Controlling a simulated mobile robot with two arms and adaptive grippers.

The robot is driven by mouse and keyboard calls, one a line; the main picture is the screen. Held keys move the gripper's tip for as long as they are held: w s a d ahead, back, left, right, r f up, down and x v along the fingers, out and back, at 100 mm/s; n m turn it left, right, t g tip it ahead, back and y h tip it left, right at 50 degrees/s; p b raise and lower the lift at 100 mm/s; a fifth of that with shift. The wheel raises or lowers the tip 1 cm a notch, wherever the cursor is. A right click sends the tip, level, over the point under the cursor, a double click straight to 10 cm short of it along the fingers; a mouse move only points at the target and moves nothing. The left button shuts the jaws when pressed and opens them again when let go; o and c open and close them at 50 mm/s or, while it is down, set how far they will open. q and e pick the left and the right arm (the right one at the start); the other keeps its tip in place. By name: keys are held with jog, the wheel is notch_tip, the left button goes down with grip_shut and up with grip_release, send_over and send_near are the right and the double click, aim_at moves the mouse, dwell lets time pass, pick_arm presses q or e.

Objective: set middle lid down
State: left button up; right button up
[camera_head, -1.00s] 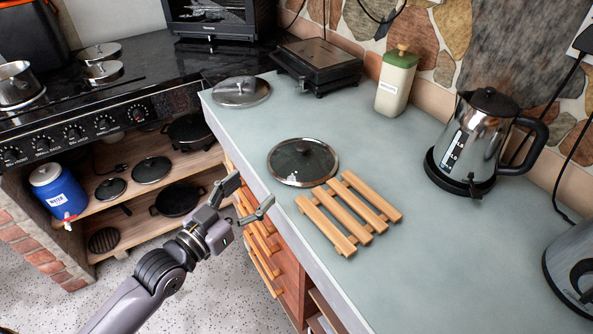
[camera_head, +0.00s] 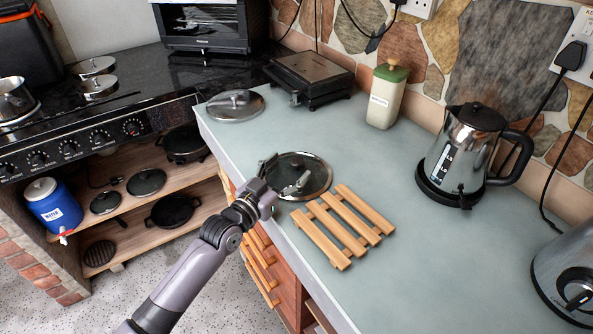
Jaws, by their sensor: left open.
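A dark glass lid (camera_head: 313,172) with a metal rim lies on the grey-green counter (camera_head: 440,270), touching or very close to the wooden slatted trivet (camera_head: 345,225). My left gripper (camera_head: 286,172) is open, with its fingers spread in front of the lid's left part. It covers some of the lid and its knob; I cannot tell whether it touches the lid. A steel lid (camera_head: 235,105) lies farther back at the counter's left edge. Two dark lids lie on the shelf below, a smaller one (camera_head: 105,203) and a larger one (camera_head: 146,182). My right gripper is not in view.
A kettle (camera_head: 466,155) stands right of the trivet. A green-topped canister (camera_head: 385,95) and a black grill (camera_head: 310,76) stand at the back. The stove (camera_head: 90,125) is left. The counter between trivet and kettle is clear.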

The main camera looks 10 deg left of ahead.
pick_arm(q)
jog(key=x, duration=0.2)
jog(key=shift+w+d, duration=0.15)
jog(key=shift+w, duration=0.2)
jog(key=shift+s, duration=0.1)
jog(key=shift+c, duration=0.5)
jog(key=shift+s+f, duration=0.1)
jog(key=shift+f, duration=0.1)
grip_shut()
